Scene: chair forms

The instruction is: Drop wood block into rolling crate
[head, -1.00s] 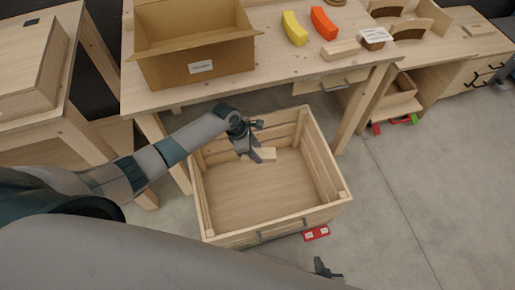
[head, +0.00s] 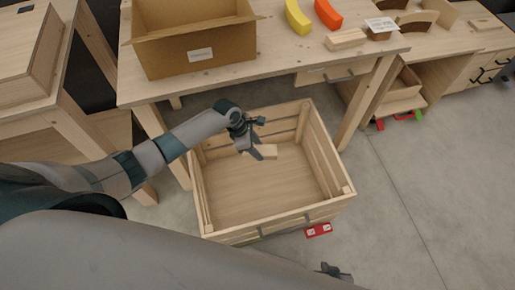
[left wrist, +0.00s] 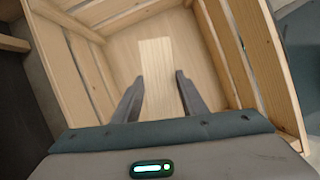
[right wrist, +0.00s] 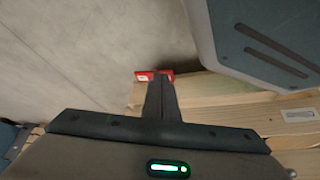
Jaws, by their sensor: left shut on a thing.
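The wood block (head: 266,152) is pale and oblong, and my left gripper (head: 250,148) holds it over the rolling crate (head: 347,188). In the left wrist view the block (left wrist: 158,62) sits between the two fingers (left wrist: 156,88), with the crate's floor behind it and slatted walls around. The crate is open-topped, slatted pale wood, with an empty-looking floor. The block's height above that floor is hard to judge. My right gripper (head: 334,272) is low at the bottom edge of the head view; in the right wrist view its fingers (right wrist: 160,80) are together with nothing between them.
A workbench (head: 290,62) stands behind the crate with a cardboard box (head: 190,50), yellow (head: 297,18) and orange (head: 328,14) pieces and another wood block (head: 346,39). Red casters (head: 318,230) show by the crate. Clear concrete floor lies to the right.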

